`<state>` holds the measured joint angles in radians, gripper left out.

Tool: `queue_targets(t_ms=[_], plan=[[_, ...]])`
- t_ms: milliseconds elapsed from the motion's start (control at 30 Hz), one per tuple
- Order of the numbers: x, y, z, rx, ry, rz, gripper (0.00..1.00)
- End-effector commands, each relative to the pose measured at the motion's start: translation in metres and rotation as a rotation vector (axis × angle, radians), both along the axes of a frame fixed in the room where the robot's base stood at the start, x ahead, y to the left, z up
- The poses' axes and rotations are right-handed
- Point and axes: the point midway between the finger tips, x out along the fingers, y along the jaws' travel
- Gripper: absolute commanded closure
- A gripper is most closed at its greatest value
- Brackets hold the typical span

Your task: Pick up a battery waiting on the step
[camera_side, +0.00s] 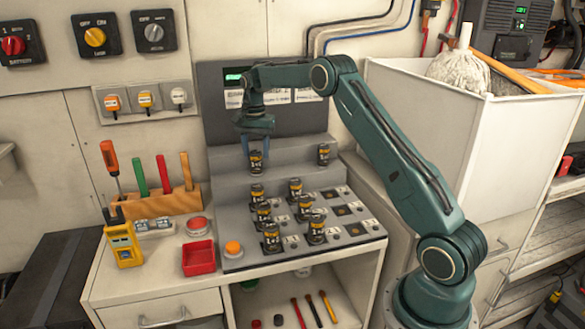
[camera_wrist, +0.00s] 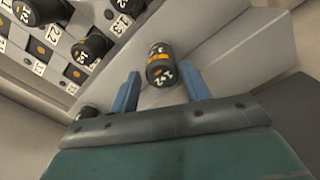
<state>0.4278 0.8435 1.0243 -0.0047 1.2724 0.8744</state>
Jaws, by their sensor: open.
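A black battery with an orange band and white print (camera_side: 257,163) stands upright on the grey step (camera_side: 290,165) at its left part. My gripper (camera_side: 256,149) is directly above it, pointing down, with blue fingers open. In the wrist view the battery (camera_wrist: 160,66) shows between the two fingers (camera_wrist: 160,92), with a gap on either side. I cannot tell how far down the fingers reach beside it. A second battery (camera_side: 323,154) stands at the right part of the step. In the wrist view a battery (camera_wrist: 88,112) is partly hidden behind my gripper.
Several batteries stand in the labelled slots of the lower panel (camera_side: 335,235), in front of the step; other slots are empty. A dark upright panel (camera_side: 215,125) rises behind. A red tray (camera_side: 198,258), orange button (camera_side: 233,248) and tool block (camera_side: 160,205) are at left.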

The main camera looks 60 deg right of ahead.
Motion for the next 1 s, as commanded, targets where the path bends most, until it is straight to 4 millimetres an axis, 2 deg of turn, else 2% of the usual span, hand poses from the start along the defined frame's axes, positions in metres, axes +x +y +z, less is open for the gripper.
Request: queue_targets(t_ms=[400,967,1000], plan=[[0.002,0.001,-0.043,0.001,0.001,0.0,0.53],[0.002,0.001,-0.045,0.0,0.0,0.0,0.53],[0.002,0.001,-0.045,0.0,0.0,0.0,0.59]])
